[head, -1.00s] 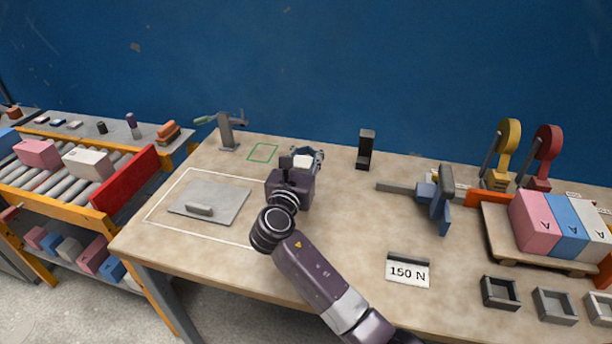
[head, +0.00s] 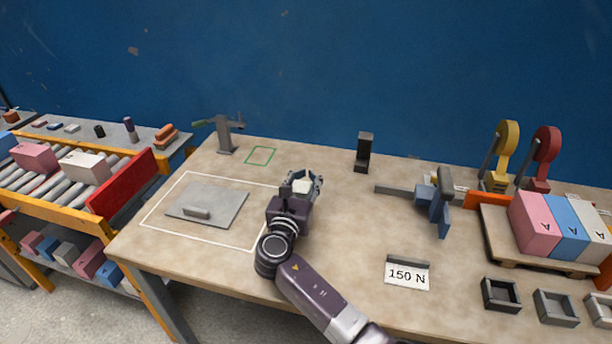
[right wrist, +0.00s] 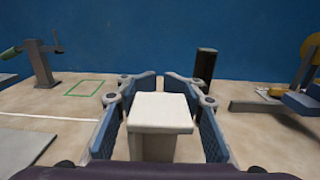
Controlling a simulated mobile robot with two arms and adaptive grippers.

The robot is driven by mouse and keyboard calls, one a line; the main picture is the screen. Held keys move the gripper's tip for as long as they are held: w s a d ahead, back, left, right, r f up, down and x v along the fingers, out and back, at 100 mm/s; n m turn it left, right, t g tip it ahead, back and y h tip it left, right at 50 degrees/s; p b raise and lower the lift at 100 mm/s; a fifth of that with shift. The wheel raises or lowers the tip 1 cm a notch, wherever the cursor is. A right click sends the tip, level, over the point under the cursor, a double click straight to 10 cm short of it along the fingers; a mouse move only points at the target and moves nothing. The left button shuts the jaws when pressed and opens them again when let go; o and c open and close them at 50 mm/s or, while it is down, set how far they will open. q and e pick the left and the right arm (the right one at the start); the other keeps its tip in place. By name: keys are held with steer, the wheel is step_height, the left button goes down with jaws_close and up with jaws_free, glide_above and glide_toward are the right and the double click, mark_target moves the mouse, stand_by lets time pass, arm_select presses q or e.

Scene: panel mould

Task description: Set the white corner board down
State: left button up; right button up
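The white corner board (head: 302,186) is a small pale block between the fingers of my right gripper (head: 304,180). In the right wrist view the white board (right wrist: 160,112) shows its flat top and near face, with a blue-padded finger of the right gripper (right wrist: 160,82) close along each side. The fingers look shut on it. It is over the middle-left of the bench; its height above the top is hard to tell. A green outlined rectangle (head: 260,155) lies empty on the bench, behind and left of the gripper. My left gripper is not in view.
A grey plate with a handle (head: 220,204) lies inside a white outline to the left. A grey stand (head: 225,135) is at the back left, a black post (head: 363,153) at the back. A blue-grey clamp (head: 440,205) and a 150 N sign (head: 407,273) are to the right.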

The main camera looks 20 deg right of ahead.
steer(key=o, duration=0.4)
steer(key=shift+o, duration=0.2)
steer(key=shift+r, duration=0.1)
steer(key=v, duration=1.2)
steer(key=shift+b, duration=0.4)
steer(key=shift+r, duration=0.1)
